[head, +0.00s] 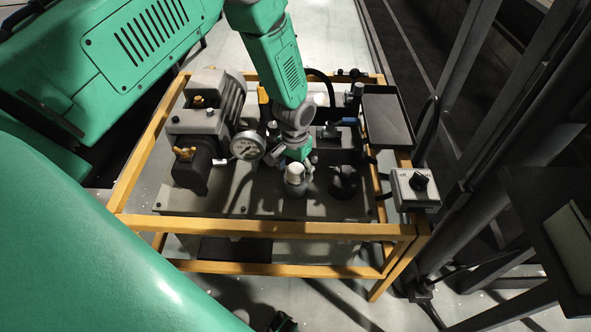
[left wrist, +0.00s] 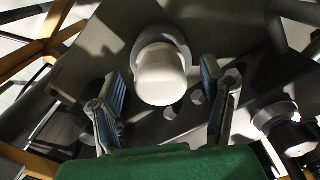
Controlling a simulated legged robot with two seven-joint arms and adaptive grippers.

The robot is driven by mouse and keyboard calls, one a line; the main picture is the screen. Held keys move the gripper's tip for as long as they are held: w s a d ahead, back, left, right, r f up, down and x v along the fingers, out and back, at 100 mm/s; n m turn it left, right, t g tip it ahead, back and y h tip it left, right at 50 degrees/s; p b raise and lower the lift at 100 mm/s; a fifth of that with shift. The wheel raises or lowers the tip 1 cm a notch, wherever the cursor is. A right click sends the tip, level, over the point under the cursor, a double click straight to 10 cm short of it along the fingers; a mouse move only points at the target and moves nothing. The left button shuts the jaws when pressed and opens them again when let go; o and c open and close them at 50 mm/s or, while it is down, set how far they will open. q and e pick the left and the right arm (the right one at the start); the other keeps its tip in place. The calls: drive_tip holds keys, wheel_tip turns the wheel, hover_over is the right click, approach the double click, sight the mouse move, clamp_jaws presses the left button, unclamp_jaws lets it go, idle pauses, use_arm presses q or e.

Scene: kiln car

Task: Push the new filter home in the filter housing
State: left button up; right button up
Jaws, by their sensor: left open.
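The new filter (left wrist: 162,78) is a pale, rounded cylinder standing in the filter housing (left wrist: 178,38), whose grey collar shows around it. In the head view the filter's white top (head: 294,172) stands above the housing (head: 295,189). How deep it sits I cannot tell. My left gripper (left wrist: 166,85) is open, with one finger on each side of the filter and a visible gap to both. In the head view this gripper (head: 298,158) is just above and behind the filter, its fingers partly hidden. My right gripper is not in view.
A pump (head: 203,130) and a pressure gauge (head: 248,146) stand left of the filter. A black round fitting (head: 344,180) is close on its right. A yellow frame rail (head: 260,229) runs along the front. A switch box (head: 415,188) sits at the right corner.

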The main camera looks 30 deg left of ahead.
sight(247, 232)
use_arm(q)
drive_tip(key=shift+r+p, duration=3.1)
drive_tip(key=shift+r, duration=0.75)
drive_tip(key=shift+r, duration=0.35)
wheel_tip(247, 232, up, 11)
drive_tip(key=shift+m, duration=0.4)
drive_tip(key=s+d+f, duration=0.1)
drive_tip(key=s+f, duration=0.3)
drive_tip(key=s, duration=0.4)
drive_tip(key=s+d+f, duration=0.1)
drive_tip(key=s+f, duration=0.4)
drive_tip(key=s, duration=0.2)
drive_tip(key=s+d+f, duration=0.1)
drive_tip(key=s+f, duration=0.3)
drive_tip(key=s, duration=0.4)
drive_tip(key=shift+s+d+f, duration=0.25)
drive_tip(key=shift+s+d, duration=0.05)
drive_tip(key=s, duration=0.6)
drive_tip(key=shift+s+r+t, duration=0.15)
drive_tip(key=shift+r+t, duration=0.1)
drive_tip(key=shift+t, duration=0.05)
